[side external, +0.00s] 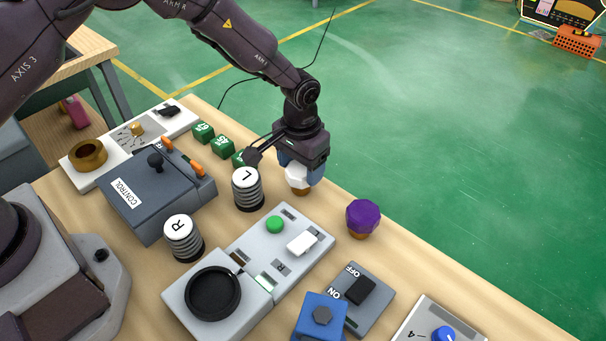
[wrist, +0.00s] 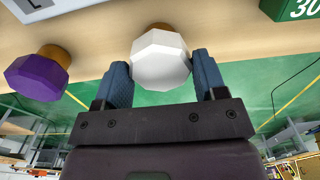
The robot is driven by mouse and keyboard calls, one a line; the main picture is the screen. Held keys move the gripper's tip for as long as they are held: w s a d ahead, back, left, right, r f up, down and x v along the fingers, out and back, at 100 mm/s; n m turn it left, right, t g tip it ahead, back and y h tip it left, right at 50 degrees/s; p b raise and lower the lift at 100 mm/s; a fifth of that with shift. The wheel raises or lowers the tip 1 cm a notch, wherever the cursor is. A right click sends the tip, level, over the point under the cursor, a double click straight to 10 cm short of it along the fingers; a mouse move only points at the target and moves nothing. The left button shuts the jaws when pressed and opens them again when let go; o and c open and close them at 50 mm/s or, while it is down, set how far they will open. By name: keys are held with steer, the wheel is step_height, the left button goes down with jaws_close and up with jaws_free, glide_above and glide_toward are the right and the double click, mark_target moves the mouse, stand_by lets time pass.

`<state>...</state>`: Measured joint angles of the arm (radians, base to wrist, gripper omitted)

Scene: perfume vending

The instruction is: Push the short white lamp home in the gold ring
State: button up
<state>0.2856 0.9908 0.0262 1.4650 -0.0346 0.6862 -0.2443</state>
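The short white lamp (side external: 297,177) is a faceted white knob with a gold ring (side external: 300,190) around its foot, near the table's far edge. In the wrist view the white lamp (wrist: 161,60) covers much of its gold ring (wrist: 158,27), so how deep it sits cannot be told. My gripper (side external: 300,168) is over the lamp with its blue fingers spread. In the wrist view my gripper (wrist: 163,72) has one finger on each side of the lamp, very close to it; contact cannot be made out.
A purple lamp (side external: 363,217) stands in its own ring nearby, also seen in the wrist view (wrist: 38,76). A shaker marked L (side external: 247,188) and green numbered blocks (side external: 222,147) are close to my gripper. A grey panel (side external: 255,262) with a green button lies in front.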

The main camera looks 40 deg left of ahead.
mark_target(301, 168)
steer(key=shift+r, duration=0.1)
stand_by(0.3)
steer(key=shift+r, duration=2.4)
